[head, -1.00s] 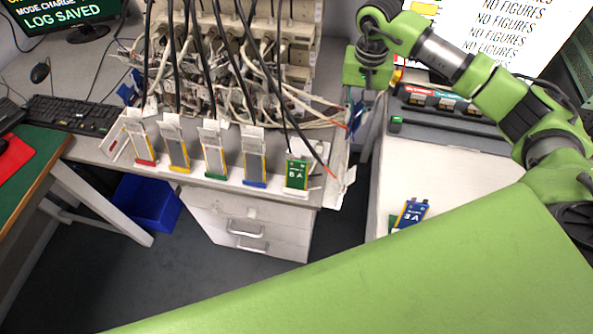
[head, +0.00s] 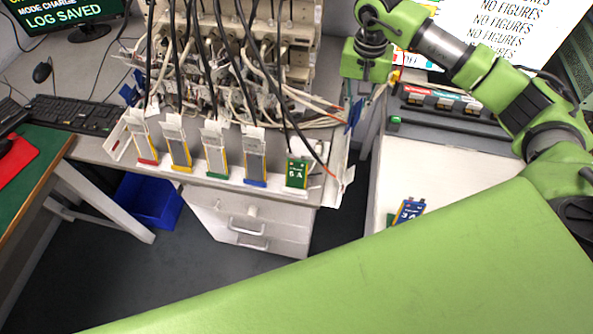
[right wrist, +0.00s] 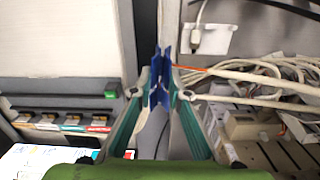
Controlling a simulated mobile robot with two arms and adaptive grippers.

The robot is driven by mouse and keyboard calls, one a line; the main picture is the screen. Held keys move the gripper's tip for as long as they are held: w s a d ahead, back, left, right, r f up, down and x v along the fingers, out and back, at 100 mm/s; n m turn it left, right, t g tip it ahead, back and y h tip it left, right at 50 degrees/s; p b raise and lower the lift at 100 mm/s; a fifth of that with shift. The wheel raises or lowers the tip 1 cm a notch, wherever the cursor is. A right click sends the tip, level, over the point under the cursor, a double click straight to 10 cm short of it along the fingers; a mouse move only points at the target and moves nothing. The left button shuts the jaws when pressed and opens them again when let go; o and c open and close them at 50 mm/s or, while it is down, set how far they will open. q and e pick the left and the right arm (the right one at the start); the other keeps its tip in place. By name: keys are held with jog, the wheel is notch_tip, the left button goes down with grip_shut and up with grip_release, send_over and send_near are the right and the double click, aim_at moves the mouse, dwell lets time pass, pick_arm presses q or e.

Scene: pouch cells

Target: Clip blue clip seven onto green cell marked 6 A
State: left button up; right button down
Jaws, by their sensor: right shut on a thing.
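The green cell marked 6 A (head: 297,174) stands upright at the right end of a row of cells along the front edge of the bench. A black lead and a red-tipped wire pass near it. My right gripper (head: 359,101) is up and to the right of this cell, apart from it. It is shut on a blue clip (head: 354,118). In the right wrist view the blue clip (right wrist: 157,92) sits between the fingertips of my right gripper (right wrist: 158,84); its number is not readable. My left gripper is not in view.
Cells with red (head: 142,142), yellow (head: 177,148), green (head: 214,151) and blue (head: 254,162) bases stand left of the marked cell. Cables and wiring (head: 235,85) crowd behind them. A blue cell (head: 408,211) lies on the white table (head: 450,180) at right.

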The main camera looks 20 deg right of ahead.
jog(key=s+a+r+m+g+y+p, duration=0.1)
jog(key=a+r+m+p, duration=0.1)
jog(key=a+m, duration=0.5)
jog(key=s+a+r+m+g+y+p, duration=0.1)
jog(key=a+m+p, duration=0.4)
jog(key=m, duration=0.5)
jog(key=shift+s+a+r+g+y, duration=0.35)
jog(key=shift+a+r, duration=0.35)
jog(key=shift+a, duration=0.4)
jog(key=shift+w+b, duration=0.1)
jog(key=shift+b, duration=0.2)
jog(key=shift+f, duration=0.1)
